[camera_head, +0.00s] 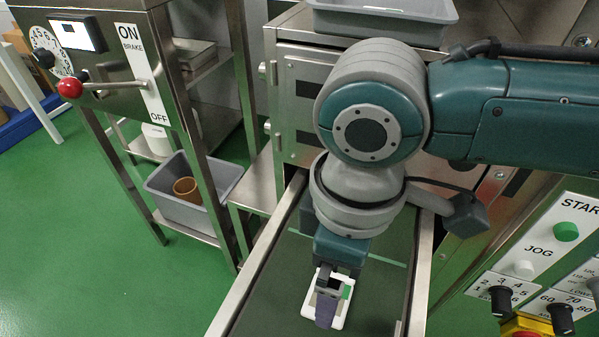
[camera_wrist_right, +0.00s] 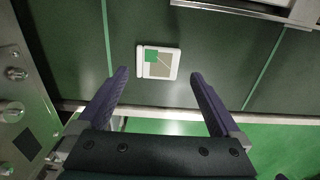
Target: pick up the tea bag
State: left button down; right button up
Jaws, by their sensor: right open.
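The tea bag (camera_wrist_right: 158,66) is a flat white-edged square with a beige middle and a green tag, lying on the dark green conveyor belt. In the head view the tea bag (camera_head: 341,315) shows partly behind my right gripper (camera_head: 326,308), which points down above the belt. In the right wrist view my right gripper (camera_wrist_right: 159,75) is open, with its purple fingers spread to either side of the tea bag's near side. Nothing is between the fingers; the tea bag appears ahead of and beyond the tips. My left gripper is not in view.
Metal rails (camera_head: 262,262) border the belt (camera_head: 275,300). A control panel (camera_head: 545,255) with knobs and buttons stands at the right. A steel frame with a red-knobbed lever (camera_head: 70,88) and a grey bin (camera_head: 195,190) stand at the left. A grey tray (camera_head: 385,25) is at the top.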

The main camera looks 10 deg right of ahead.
aim_at(308, 310)
jog(key=f+b, duration=0.1)
jog(key=f, duration=0.2)
jog(key=f+b, duration=0.1)
jog(key=f, duration=0.1)
jog(key=shift+w+a+f+b, duration=0.15)
jog(key=shift+w+a+b, duration=0.15)
jog(key=shift+w+b, duration=0.05)
jog(key=shift+c, duration=0.2)
jog(key=shift+c, duration=0.9)
jog(key=c, duration=0.9)
